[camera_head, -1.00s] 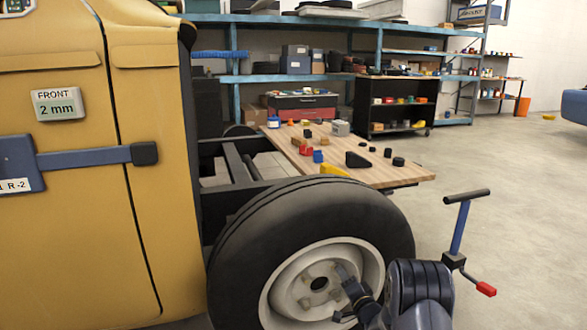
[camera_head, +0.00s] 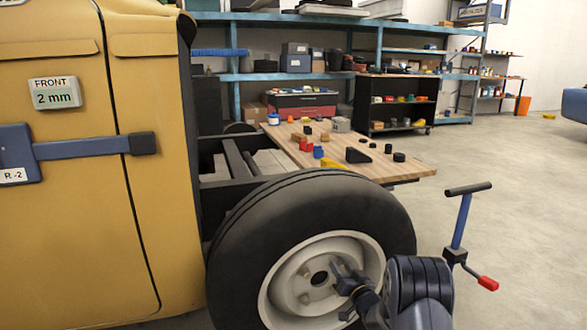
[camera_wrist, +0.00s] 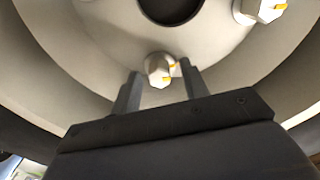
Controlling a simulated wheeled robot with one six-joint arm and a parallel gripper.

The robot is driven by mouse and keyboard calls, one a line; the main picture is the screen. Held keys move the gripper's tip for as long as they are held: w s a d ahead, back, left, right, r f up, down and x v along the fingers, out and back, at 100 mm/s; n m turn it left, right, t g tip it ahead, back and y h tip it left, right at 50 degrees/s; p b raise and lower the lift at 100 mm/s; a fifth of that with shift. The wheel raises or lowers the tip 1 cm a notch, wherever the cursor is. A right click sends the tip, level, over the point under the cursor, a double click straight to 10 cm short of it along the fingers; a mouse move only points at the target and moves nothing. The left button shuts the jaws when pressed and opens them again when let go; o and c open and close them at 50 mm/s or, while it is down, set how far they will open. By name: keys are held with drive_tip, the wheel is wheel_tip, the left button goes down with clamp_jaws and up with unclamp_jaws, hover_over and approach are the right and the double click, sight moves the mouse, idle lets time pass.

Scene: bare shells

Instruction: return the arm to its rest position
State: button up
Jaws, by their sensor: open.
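My gripper (camera_head: 338,280) is in front of the pale wheel hub, at the end of my grey arm in the lower right of the head view. In the wrist view its two dark fingers (camera_wrist: 160,78) are apart, with a wheel nut (camera_wrist: 158,68) showing between their tips. The nut carries a yellow mark and sits on the wheel rim (camera_wrist: 100,40). I cannot tell whether the fingers touch the nut. No loose object shows in the gripper.
The black tyre (camera_head: 240,240) surrounds the rim close to my gripper. A yellow body panel (camera_head: 90,200) stands at left. A blue-shafted tool with a red handle (camera_head: 460,225) stands right of my arm. A wooden table (camera_head: 400,170) with small items is behind.

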drive_tip(key=n, duration=0.5)
drive_tip(key=shift+n, duration=0.3)
drive_tip(key=n, duration=0.6)
drive_tip(key=shift+a, duration=0.1)
drive_tip(key=shift+s, duration=0.1)
